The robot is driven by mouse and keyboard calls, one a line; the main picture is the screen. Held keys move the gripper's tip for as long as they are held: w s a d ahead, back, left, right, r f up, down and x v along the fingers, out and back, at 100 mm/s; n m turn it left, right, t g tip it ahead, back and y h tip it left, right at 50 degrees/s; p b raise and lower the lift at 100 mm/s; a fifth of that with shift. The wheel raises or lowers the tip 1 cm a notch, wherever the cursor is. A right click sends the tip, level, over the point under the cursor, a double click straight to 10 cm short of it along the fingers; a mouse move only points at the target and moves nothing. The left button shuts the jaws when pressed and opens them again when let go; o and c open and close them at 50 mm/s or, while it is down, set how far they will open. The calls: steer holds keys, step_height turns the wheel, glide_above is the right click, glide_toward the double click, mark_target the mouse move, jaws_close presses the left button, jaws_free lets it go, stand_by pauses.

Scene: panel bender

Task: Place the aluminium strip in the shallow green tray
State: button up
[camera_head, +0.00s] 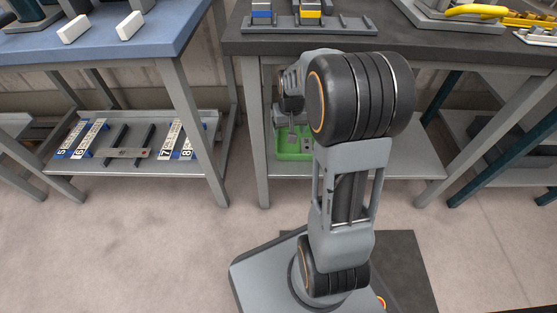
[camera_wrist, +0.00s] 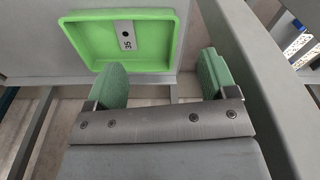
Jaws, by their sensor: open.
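The shallow green tray (camera_wrist: 85,40) lies on the grey lower shelf of the right-hand bench, and part of it also shows in the head view (camera_head: 294,155). A small silver-grey strip (camera_wrist: 126,36) with a dark hole and the number 35 lies inside the tray, near its middle in the wrist view. My gripper (camera_wrist: 162,78) is open, with its green finger pads apart and nothing between them. It is in front of the tray's near edge in the wrist view. In the head view my arm hides part of the tray, and the strip cannot be made out there.
The right-hand bench (camera_head: 420,42) stands above the shelf (camera_head: 405,163). A grey bench leg (camera_wrist: 245,60) runs close along the right of my gripper in the wrist view. The left bench's lower shelf (camera_head: 95,178) holds numbered strips (camera_head: 92,138) and dark bars. The floor in front is clear.

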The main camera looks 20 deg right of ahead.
steer(key=s+a+r+n, duration=0.1)
steer(key=s+a+r, duration=0.2)
steer(key=s+a, duration=0.2)
steer(key=s+a+r+n+t, duration=0.1)
steer(key=s+a+r, duration=0.2)
steer(key=s+a, duration=0.3)
steer(key=s, duration=0.4)
steer(key=shift+r+n, duration=0.15)
steer(key=shift+n, duration=0.25)
steer(key=shift+w, duration=0.1)
